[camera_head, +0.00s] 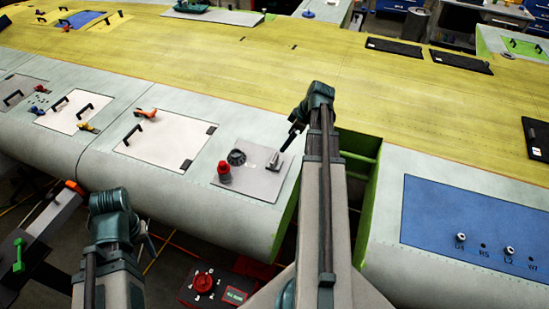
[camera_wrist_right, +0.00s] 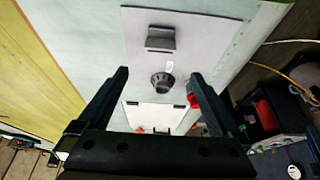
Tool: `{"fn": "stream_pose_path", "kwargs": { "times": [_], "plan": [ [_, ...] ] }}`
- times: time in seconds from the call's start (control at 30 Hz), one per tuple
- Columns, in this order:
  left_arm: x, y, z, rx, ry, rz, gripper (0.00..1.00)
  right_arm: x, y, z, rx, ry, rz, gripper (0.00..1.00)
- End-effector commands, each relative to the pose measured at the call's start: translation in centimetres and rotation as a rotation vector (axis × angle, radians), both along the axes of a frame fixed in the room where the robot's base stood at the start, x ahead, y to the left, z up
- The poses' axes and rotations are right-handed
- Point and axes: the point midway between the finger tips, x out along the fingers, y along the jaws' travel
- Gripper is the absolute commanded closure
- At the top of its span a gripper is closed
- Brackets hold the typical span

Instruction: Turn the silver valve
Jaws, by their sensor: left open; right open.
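A small grey panel (camera_head: 256,178) on the wing's side carries three fittings. A grey blocky handle (camera_head: 273,160) sits on its right part; it also shows near the top of the right wrist view (camera_wrist_right: 160,40). A dark round knob (camera_head: 236,157) sits on its upper left, and a red knob (camera_head: 224,172) below that. I cannot tell for certain which fitting is the silver valve. My right gripper (camera_wrist_right: 158,76) is open and empty above the panel, the dark knob (camera_wrist_right: 163,83) showing between its fingers. My left gripper (camera_head: 150,238) is off the wing's front edge, holding nothing visible.
A red box (camera_head: 215,285) stands below the wing edge. Black trays (camera_head: 395,47) lie at the back.

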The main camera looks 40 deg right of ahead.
Motion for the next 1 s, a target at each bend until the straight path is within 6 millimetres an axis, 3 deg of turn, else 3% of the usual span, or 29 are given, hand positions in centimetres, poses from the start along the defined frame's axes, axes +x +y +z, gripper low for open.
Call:
{"fn": "stream_pose_path", "kwargs": {
  "times": [0.27,1.0],
  "plan": [
    [0.0,0.0,-1.9,0.0,0.0,-0.009,0.5,0.6,0.4,-1.9,-0.001,0.001,0.001,0.0],
    [0.1,0.0,-11.7,0.0,-0.003,-0.016,0.5,4.0,2.4,-11.7,0.0,0.001,0.001,0.0]
  ]
}}
